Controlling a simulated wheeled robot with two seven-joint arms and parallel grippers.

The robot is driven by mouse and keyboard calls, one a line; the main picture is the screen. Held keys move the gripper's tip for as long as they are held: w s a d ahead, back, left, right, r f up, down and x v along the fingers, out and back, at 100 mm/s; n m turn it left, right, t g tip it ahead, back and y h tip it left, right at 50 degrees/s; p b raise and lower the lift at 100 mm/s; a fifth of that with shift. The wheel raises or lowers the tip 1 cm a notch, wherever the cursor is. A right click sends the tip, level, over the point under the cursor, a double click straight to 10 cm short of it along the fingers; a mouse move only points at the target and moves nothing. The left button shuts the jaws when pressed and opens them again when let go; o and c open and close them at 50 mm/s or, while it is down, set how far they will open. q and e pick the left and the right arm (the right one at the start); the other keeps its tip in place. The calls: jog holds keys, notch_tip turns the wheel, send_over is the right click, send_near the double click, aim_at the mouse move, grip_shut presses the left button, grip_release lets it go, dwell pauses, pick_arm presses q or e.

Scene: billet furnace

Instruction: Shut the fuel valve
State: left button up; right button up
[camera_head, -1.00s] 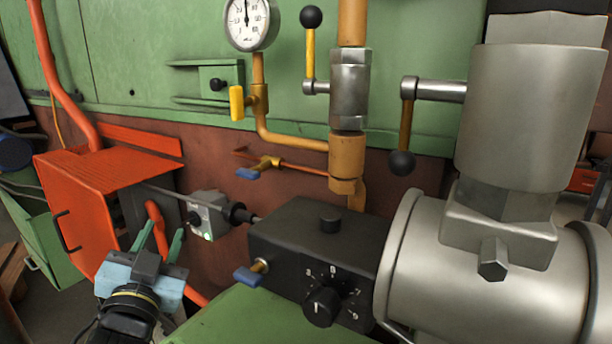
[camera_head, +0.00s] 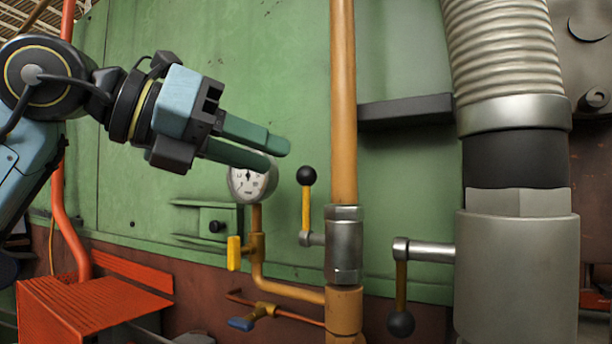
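A steel valve body (camera_head: 343,245) sits on the upright yellow-orange pipe (camera_head: 343,100). Its yellow lever with a black ball knob (camera_head: 306,176) points straight up, along the pipe. A second lever with a black ball (camera_head: 401,322) hangs down beside the large grey pipe (camera_head: 515,270). No label shows which one is the fuel valve. My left gripper (camera_head: 277,155) is at upper left, its two green fingers apart and empty, pointing right. In the picture its tips are just up and left of the upright lever's ball, not touching it. My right gripper is out of view.
A pressure gauge (camera_head: 251,184) is partly hidden behind my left fingers. Below it is a small yellow-handled valve (camera_head: 234,253), then a blue-handled one (camera_head: 241,323). An orange box (camera_head: 85,305) stands lower left. A dark bar (camera_head: 405,110) crosses the green wall.

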aim_at(299, 172)
pick_arm(q)
jog(key=a+r+n+t+y, duration=0.1)
jog(key=a+r+t+y, duration=0.1)
jog(key=a+r+y, duration=0.1)
jog(key=p+x, duration=0.1)
jog(key=x, duration=0.3)
jog(key=p+x, duration=0.1)
jog(key=x, duration=0.4)
jog(key=p+x, duration=0.1)
jog(key=x, duration=0.3)
jog(key=shift+w+f, duration=0.1)
jog(key=shift+w, duration=0.45)
jog(key=shift+a, duration=0.1)
grip_shut()
